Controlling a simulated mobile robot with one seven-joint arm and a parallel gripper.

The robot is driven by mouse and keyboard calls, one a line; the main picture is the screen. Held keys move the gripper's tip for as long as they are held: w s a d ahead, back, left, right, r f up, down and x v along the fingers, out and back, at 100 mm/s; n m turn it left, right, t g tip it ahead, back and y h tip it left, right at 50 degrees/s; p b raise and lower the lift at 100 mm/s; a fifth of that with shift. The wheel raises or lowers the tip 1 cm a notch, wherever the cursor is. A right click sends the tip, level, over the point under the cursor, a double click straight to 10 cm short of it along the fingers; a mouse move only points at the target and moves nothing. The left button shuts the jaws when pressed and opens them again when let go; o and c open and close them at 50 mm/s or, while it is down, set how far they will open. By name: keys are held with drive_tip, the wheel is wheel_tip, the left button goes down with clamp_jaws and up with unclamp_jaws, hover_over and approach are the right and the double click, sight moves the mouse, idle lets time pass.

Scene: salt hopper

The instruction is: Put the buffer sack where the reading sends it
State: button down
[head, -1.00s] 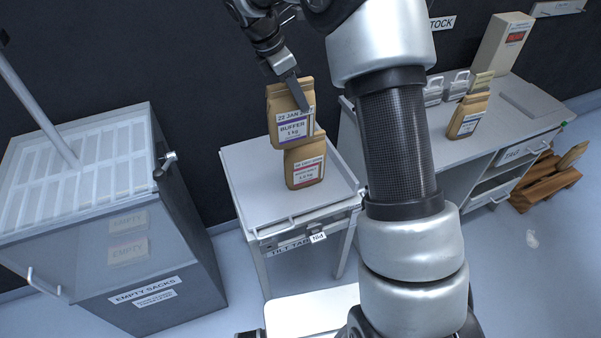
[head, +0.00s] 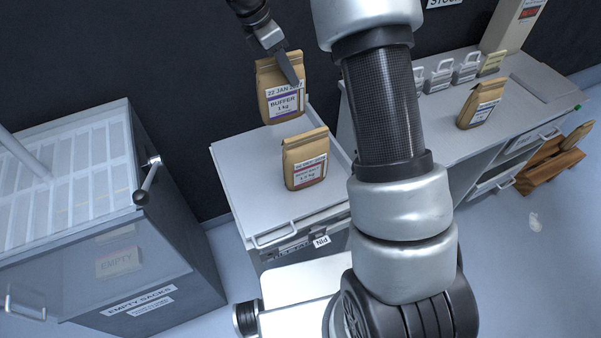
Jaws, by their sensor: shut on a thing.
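The buffer sack (head: 281,92) is a brown paper bag with a white label reading "22 JAN", "BUFFER" and "1 kg" over a purple band. My gripper (head: 291,70) is shut on its upper part and holds it upright at the back of the tilt table (head: 240,170). I cannot tell whether its base touches the tabletop. A second brown sack (head: 305,160) with a red-banded label stands on the table in front of it, apart from it. A small tag reading "PIN" (head: 321,241) hangs at the table's front edge. No reading is legible.
A grey bin marked "EMPTY SACKS" (head: 138,299) stands left, with a slatted top. On the right, a counter (head: 440,130) holds another brown sack (head: 481,103) and several metal weights (head: 439,76).

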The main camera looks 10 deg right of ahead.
sight(287, 103)
wheel_tip(287, 103, down, 11)
drive_tip(key=b, duration=0.6)
wheel_tip(287, 103, down, 10)
drive_tip(key=shift+b, duration=0.45)
drive_tip(key=c, duration=1.2)
unclamp_jaws()
drive_tip(key=shift+f, duration=0.15)
drive_tip(key=shift+o, duration=0.2)
